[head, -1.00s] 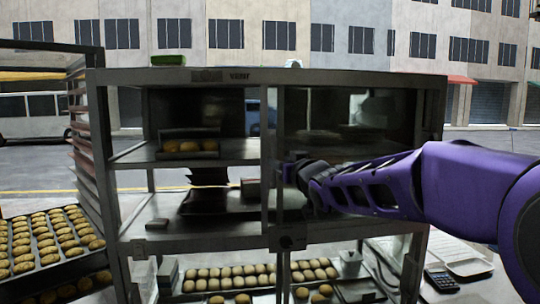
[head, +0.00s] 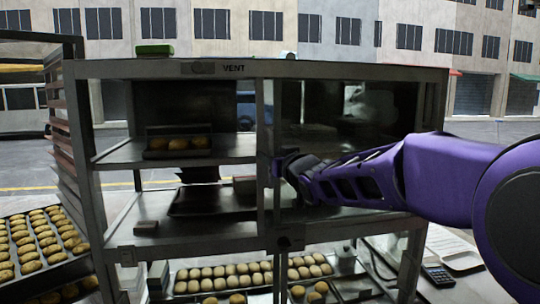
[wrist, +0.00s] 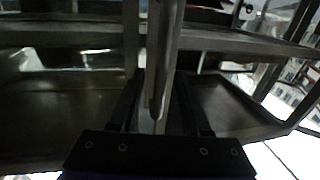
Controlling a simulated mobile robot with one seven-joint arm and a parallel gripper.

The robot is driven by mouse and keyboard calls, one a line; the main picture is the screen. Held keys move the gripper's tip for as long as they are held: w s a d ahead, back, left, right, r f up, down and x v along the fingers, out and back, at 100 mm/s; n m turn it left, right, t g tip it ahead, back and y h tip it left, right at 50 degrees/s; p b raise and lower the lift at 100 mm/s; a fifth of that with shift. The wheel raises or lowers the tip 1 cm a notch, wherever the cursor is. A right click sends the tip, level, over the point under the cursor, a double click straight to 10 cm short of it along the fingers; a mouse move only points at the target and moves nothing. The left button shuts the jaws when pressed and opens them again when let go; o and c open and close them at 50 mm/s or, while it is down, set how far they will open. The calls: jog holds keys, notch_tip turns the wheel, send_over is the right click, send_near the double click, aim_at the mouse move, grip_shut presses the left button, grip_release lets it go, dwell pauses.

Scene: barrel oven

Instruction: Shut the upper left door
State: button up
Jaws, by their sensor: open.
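The metal cabinet marked VENT (head: 120,68) fills the middle of the head view. Its upper left opening is uncovered, showing shelves inside. Two upright edges stand close together at the cabinet's middle; one is a narrow frame bar (head: 267,140), and glass (head: 350,115) covers the upper right half. I cannot tell which edge belongs to the upper left door. My gripper (head: 284,165) is at these edges, its fingertips partly hidden. In the wrist view my gripper (wrist: 158,95) has its fingers apart, with an upright metal bar (wrist: 165,60) between them. Contact is unclear.
A tray of buns (head: 178,143) and a dark tray (head: 205,200) sit on the left shelves. A rack of buns (head: 40,240) stands at the left. More bun trays (head: 225,278) lie below. A calculator (head: 437,275) lies at the lower right.

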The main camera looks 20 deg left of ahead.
jog(key=shift+c, duration=0.3)
grip_shut()
dwell(1.1)
